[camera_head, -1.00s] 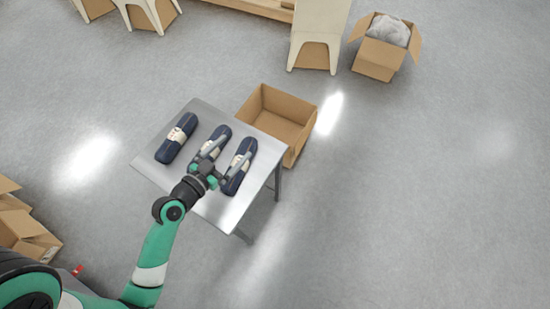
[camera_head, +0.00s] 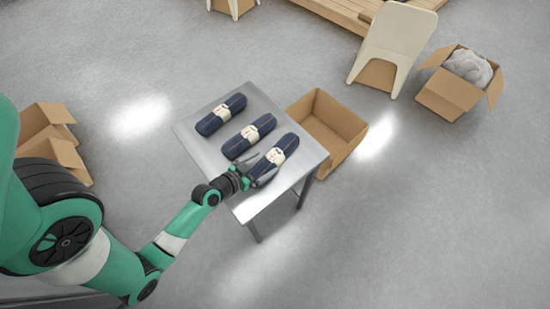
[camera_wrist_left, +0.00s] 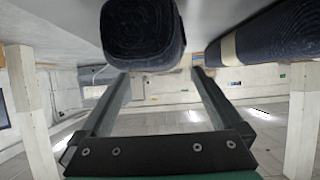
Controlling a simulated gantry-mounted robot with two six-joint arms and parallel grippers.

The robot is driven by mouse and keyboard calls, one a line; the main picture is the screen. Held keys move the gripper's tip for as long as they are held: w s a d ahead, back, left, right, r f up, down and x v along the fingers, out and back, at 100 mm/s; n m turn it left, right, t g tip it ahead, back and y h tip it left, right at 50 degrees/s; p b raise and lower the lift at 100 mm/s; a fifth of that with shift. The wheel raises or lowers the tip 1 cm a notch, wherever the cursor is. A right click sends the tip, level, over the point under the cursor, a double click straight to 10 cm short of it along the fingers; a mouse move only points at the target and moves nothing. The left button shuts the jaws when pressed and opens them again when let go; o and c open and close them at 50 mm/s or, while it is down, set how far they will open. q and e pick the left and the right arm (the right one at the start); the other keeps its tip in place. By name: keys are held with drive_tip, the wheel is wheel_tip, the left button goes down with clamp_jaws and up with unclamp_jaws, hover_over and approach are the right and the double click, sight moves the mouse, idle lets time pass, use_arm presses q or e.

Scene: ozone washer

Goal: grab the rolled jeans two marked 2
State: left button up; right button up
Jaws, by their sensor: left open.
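Three dark navy rolled jeans with pale labels lie side by side on the metal table (camera_head: 264,204): a far-left roll (camera_head: 221,114), a middle roll (camera_head: 249,136) and a right roll (camera_head: 275,160). The label marks are too small to read. My left gripper (camera_head: 257,169) is open and empty at the near end of the right roll. In the left wrist view, its two fingers (camera_wrist_left: 158,78) point toward the end of one roll (camera_wrist_left: 142,35), which shows between and beyond the tips. Another roll (camera_wrist_left: 268,48) lies to the right there. My right gripper is not in view.
An open, empty-looking cardboard box (camera_head: 330,127) stands against the table's right side. A box with grey stuff inside (camera_head: 462,80) and a pale chair (camera_head: 395,45) are farther back. Open boxes (camera_head: 52,145) stand at left. The floor on the right is clear.

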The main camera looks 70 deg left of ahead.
sight(270, 160)
use_arm(q)
drive_tip(key=x, duration=0.5)
drive_tip(key=shift+w+f, duration=0.1)
drive_tip(key=shift+c, duration=0.2)
clamp_jaws()
